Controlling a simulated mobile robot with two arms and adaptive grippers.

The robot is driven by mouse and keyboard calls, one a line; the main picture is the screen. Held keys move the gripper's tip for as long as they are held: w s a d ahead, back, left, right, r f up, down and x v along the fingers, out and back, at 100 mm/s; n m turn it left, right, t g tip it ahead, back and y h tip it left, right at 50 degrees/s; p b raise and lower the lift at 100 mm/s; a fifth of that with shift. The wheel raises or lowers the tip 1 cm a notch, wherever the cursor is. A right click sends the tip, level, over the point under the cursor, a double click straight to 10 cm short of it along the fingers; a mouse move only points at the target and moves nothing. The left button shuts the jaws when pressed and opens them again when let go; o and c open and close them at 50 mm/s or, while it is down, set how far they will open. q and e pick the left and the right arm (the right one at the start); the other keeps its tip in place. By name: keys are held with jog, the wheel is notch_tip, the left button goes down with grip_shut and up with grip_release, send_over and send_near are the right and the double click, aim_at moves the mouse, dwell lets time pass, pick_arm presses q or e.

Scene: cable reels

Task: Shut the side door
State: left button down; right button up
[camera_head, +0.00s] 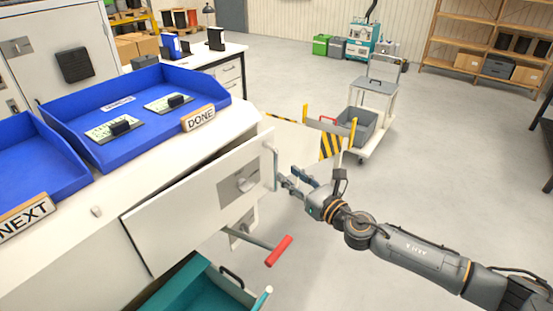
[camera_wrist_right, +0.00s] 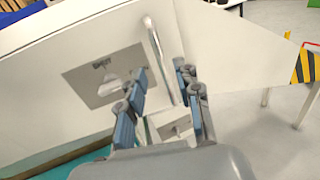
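The side door appears to be the white panel (camera_head: 190,210) on the front of the white cabinet, standing out at an angle with a dark gap along its edge. It carries a grey plate with a latch (camera_head: 238,182) and a vertical bar handle (camera_head: 275,165) at its right end. My right gripper (camera_head: 288,180) is at this handle. In the right wrist view, the handle (camera_wrist_right: 160,60) runs between the two parted, blue-padded fingers of the gripper (camera_wrist_right: 160,95); I cannot tell if either touches it. The plate (camera_wrist_right: 105,75) shows left of the fingers. My left gripper is out of view.
A lever with a red grip (camera_head: 279,250) sticks out below the panel, above an open teal drawer (camera_head: 190,290). Blue trays (camera_head: 130,145) stand on the cabinet top. A yellow-black striped post (camera_head: 330,146) and a cart (camera_head: 375,88) stand behind. Floor on the right is clear.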

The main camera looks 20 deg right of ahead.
aim_at(277, 166)
jog(key=x, duration=0.7)
jog(key=shift+w+p, duration=0.1)
jog(key=shift+p, duration=0.3)
jog(key=shift+f, duration=0.1)
grip_shut()
